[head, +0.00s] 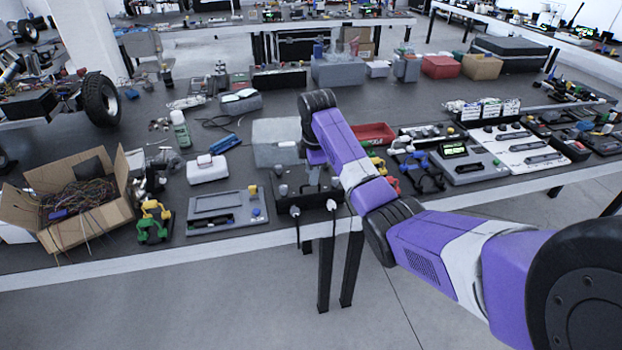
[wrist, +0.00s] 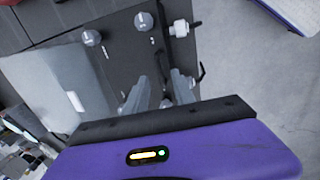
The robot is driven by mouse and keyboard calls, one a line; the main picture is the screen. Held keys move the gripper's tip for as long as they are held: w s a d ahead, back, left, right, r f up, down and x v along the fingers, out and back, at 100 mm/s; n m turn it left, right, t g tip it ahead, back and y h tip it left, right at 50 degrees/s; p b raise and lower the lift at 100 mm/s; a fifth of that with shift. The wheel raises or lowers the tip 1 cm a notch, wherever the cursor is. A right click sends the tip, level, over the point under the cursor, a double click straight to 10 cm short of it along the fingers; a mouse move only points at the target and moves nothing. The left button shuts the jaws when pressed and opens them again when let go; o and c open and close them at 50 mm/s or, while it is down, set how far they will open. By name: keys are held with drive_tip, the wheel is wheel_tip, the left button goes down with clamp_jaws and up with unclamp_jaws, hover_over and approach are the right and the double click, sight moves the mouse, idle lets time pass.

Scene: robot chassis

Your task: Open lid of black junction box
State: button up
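The black junction box (head: 285,205) stands near the front edge of the table in the head view, with knobs on top and two cable fittings on its front. My arm covers part of it. In the wrist view its dark top (wrist: 118,62) fills the upper middle, with round grey knobs and a white fitting on it. My gripper (wrist: 162,78) is over the box, its two grey fingers apart with dark surface showing between them. In the head view my gripper (head: 318,176) is small and partly hidden behind my arm. I cannot tell whether the fingers touch the box.
A grey panel-like thing (head: 277,135) with a white label lies just behind the box. A grey panel device (head: 228,220) and a white box (head: 207,173) are to its left. A red tray (head: 373,133) is behind right. Blue clamps (head: 425,180) are to the right.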

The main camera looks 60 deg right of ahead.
sight(312, 193)
drive_tip(key=shift+w+d+f, duration=0.1)
drive_tip(key=shift+d+f, duration=0.05)
drive_tip(key=shift+f, duration=0.65)
drive_tip(key=shift+w+d+f, duration=0.1)
drive_tip(key=shift+f, duration=0.65)
drive_tip(key=shift+c, duration=0.2)
clamp_jaws()
